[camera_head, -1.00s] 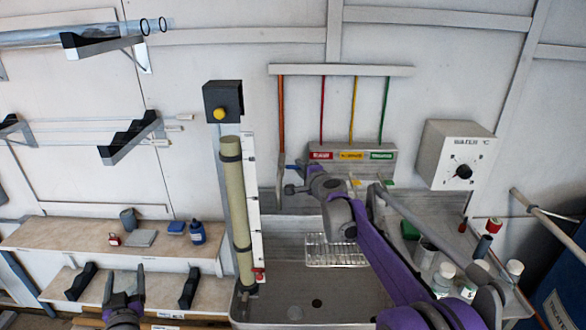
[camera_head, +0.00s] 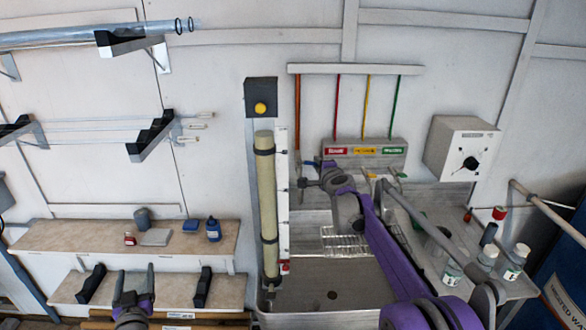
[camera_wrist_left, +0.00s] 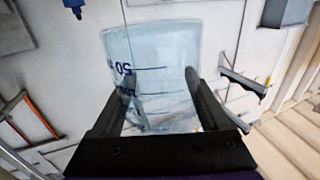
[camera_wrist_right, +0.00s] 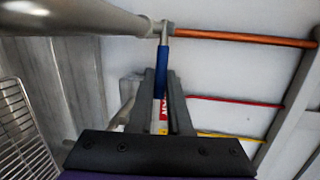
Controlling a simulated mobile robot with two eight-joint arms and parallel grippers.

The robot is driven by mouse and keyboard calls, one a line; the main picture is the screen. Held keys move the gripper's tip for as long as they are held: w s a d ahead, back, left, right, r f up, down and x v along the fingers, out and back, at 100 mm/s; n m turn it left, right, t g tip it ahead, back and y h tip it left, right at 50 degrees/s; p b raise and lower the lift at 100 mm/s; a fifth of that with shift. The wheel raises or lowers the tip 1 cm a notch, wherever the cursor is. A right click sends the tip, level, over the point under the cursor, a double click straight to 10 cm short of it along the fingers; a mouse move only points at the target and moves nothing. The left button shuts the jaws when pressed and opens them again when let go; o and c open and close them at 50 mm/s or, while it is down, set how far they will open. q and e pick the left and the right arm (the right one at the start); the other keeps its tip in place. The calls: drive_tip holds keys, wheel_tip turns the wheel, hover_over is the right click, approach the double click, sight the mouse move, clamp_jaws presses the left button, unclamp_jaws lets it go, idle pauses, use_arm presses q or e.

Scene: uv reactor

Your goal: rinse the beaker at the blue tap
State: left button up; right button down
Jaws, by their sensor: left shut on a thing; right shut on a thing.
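The beaker (camera_wrist_left: 165,75) is clear, with dark volume markings that read upside down in the left wrist view. My left gripper (camera_head: 133,283) is shut on it; the fingers sit on either side of the glass. In the head view this gripper is at the lower left, in front of the low shelf, and the beaker is hard to make out. The blue tap lever (camera_wrist_right: 162,68) stands between the fingers of my right gripper (camera_wrist_right: 163,78), which is shut on it. The lever also shows in the head view (camera_head: 309,163), at the wall behind the sink.
The steel sink (camera_head: 315,280) has a wire rack (camera_head: 345,240) at its back. A tall beige column (camera_head: 265,205) stands between my left gripper and the sink. Bottles (camera_head: 514,262) crowd the right counter. My right arm crosses above the sink.

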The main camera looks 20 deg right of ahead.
use_arm(q)
drive_tip(key=f+b, duration=0.1)
drive_tip(key=f, duration=0.1)
drive_tip(key=s+f, duration=0.1)
drive_tip(key=f, duration=0.1)
drive_tip(key=shift+a+f+b, duration=0.1)
drive_tip(key=shift+a+b, duration=0.05)
drive_tip(key=shift+b, duration=0.25)
drive_tip(key=shift+f, duration=0.2)
use_arm(e)
drive_tip(key=shift+s+a+m+h, duration=0.15)
drive_tip(key=shift+s+m+h, duration=0.15)
drive_tip(key=shift+m+h, duration=0.15)
use_arm(q)
drive_tip(key=shift+d, duration=0.2)
use_arm(e)
drive_tip(key=c, duration=0.9)
unclamp_jaws()
drive_tip(key=shift+w, duration=0.1)
drive_tip(key=shift+o, duration=0.2)
use_arm(q)
drive_tip(key=shift+w+r, duration=0.1)
drive_tip(key=shift+r, duration=0.45)
use_arm(e)
drive_tip(key=v, duration=1.2)
drive_tip(key=shift+a+r, duration=0.1)
